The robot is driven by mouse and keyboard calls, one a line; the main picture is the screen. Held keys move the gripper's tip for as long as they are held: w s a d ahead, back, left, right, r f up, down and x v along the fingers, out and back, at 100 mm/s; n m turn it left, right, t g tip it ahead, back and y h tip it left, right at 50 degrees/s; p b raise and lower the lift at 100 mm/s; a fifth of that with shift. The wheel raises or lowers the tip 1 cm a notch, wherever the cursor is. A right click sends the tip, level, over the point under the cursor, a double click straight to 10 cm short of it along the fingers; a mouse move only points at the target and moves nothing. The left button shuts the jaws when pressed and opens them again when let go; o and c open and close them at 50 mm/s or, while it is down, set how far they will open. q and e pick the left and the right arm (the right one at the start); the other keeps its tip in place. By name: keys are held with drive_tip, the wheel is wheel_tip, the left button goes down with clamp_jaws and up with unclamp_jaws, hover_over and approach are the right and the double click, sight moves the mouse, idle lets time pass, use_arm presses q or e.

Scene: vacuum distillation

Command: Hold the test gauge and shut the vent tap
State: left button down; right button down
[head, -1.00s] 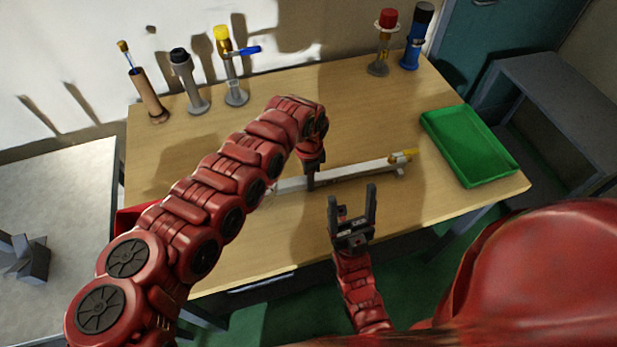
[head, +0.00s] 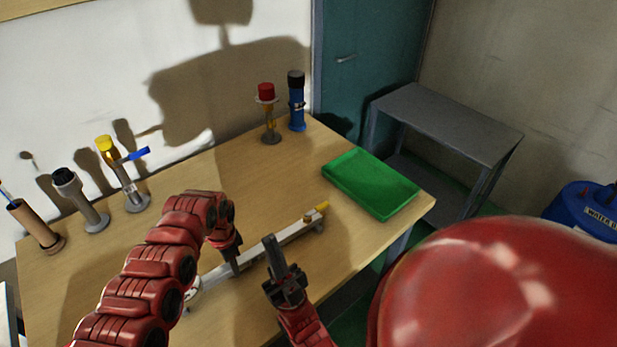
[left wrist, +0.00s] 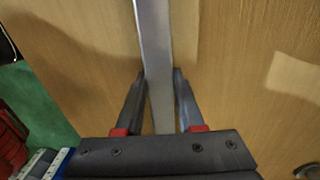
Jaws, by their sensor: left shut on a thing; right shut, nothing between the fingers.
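A long pale metal bar (head: 262,252) lies across the wooden table. A round white-faced gauge (head: 193,291) shows at its near left end, partly hidden by my left arm. A brass fitting (head: 308,218) with a yellow lever (head: 322,207) sits at its far right end; the lever points roughly along the bar. My left gripper (head: 235,270) is shut on the bar near its middle; the left wrist view shows a finger on each side of the bar (left wrist: 155,60). My right gripper (head: 269,240) is shut and empty, just right of the bar, fingers pointing up in the picture.
A green tray (head: 375,212) lies at the right of the table (head: 300,170). Red-capped (head: 267,92) and blue (head: 297,105) posts stand at the back. A yellow-capped post (head: 106,147) with a blue lever (head: 137,154), a grey post (head: 80,200) and a brown holder (head: 34,225) stand at left.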

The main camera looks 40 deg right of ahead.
drive_tip(key=w+d+f+m+g+h, duration=0.2)
drive_tip(key=w+d+m+g+h, duration=0.15)
drive_tip(key=w+d+g, duration=0.6)
drive_tip(key=w+d+f+m+g+h, duration=0.2)
drive_tip(key=w+d+g+h, duration=0.2)
drive_tip(key=w+d, duration=1.05)
drive_tip(key=n+g+y, duration=0.4)
drive_tip(key=g+y, duration=0.2)
drive_tip(key=g, duration=0.6)
hover_over(317, 209)
drive_tip(key=s+d, duration=0.1)
drive_tip(key=d, duration=0.1)
wheel_tip(317, 209, down, 9)
drive_tip(key=shift+s+r+t+h, duration=0.15)
drive_tip(key=shift+t+h, duration=0.1)
drive_tip(key=x, duration=1)
drive_tip(key=shift+s+m, duration=0.25)
drive_tip(key=shift+s, duration=1.7)
